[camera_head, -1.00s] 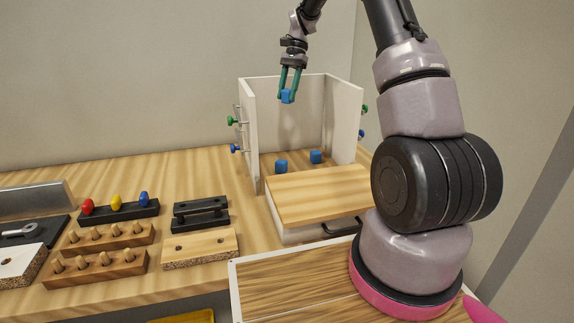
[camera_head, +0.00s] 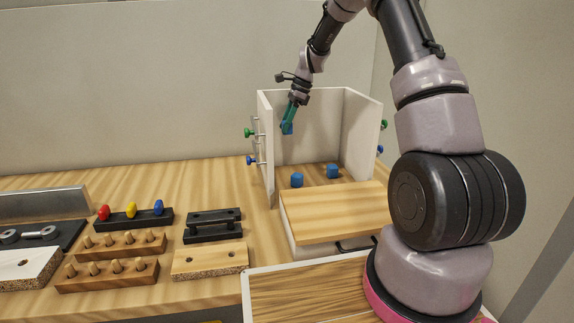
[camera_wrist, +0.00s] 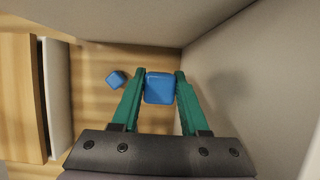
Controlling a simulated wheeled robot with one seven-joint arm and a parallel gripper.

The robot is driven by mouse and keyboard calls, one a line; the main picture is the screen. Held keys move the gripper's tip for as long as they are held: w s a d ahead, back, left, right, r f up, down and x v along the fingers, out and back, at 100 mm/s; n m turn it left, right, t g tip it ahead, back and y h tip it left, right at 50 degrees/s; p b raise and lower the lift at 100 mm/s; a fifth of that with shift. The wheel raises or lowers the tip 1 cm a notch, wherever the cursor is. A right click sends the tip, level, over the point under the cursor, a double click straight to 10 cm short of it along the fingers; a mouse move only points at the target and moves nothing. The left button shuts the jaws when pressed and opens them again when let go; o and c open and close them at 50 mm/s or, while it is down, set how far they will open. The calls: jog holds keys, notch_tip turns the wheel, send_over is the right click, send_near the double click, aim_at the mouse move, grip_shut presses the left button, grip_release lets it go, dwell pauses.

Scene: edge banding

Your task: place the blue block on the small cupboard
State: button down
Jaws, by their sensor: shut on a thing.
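My gripper (camera_head: 288,126) is shut on a blue block (camera_wrist: 158,88), held between its green fingers. The held block is in the air, close to the left wall of a white open-topped enclosure (camera_head: 362,120). Two more blue blocks, one (camera_head: 297,180) left and one (camera_head: 333,171) right, stand on its wooden floor. One loose block (camera_wrist: 115,78) shows left of the held one in the wrist view. A low white cupboard (camera_head: 335,212) with a wooden top and dark handle stands in front; it seems to be the small cupboard. Its top is bare.
Green and blue knobs (camera_head: 250,160) stick out from the enclosure's sides. Several peg racks (camera_head: 108,273) and a black rack with coloured knobs (camera_head: 135,218) occupy the bench at left. A wood-topped surface (camera_head: 300,295) lies in front, partly behind my arm.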

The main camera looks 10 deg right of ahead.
notch_tip(320, 180, down, 15)
jog(key=shift+f, duration=0.2)
dwell(0.3)
jog(key=shift+f, duration=0.15)
jog(key=shift+c, duration=2.1)
grip_release()
